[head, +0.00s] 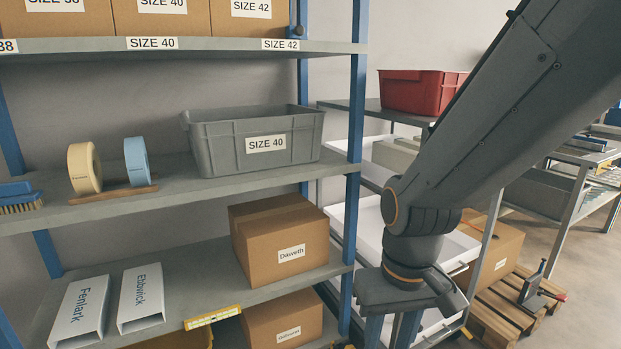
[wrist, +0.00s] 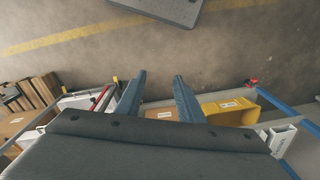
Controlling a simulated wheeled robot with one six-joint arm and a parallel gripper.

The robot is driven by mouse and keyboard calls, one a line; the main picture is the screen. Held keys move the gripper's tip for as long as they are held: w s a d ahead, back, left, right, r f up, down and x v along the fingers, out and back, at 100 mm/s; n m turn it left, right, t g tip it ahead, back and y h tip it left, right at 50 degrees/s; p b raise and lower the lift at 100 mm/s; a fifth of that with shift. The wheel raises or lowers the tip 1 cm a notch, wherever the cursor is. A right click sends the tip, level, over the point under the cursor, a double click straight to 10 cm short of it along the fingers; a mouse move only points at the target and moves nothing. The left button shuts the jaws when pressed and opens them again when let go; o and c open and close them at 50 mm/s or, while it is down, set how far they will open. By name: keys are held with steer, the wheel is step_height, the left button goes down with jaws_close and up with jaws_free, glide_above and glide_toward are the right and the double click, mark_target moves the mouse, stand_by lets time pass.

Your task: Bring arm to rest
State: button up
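My arm crosses the right side of the head view, with my gripper (head: 392,335) hanging at its lower end in front of the shelf's right post. In the wrist view my gripper (wrist: 162,90) shows two blue-grey fingers spread apart with only bare floor between their tips. It is open and holds nothing. In the head view the fingertips are cut off by the bottom edge.
A shelf (head: 200,184) with blue posts stands at left. It holds a grey SIZE 40 bin (head: 220,150), tape rolls (head: 84,167) and a Daweth box (head: 280,240). A red bin (head: 415,92) and a pallet (head: 500,318) are at right. Floor (head: 590,270) is clear at far right.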

steer(key=s+d+r+m+p, duration=0.1)
steer(key=s+d+r+p, duration=0.1)
steer(key=d+r+p, duration=0.5)
steer(key=r+p, duration=0.1)
steer(key=p, duration=0.2)
steer(key=shift+r+m+h, duration=0.25)
steer(key=shift+m+h, duration=0.05)
steer(key=shift+m, duration=0.1)
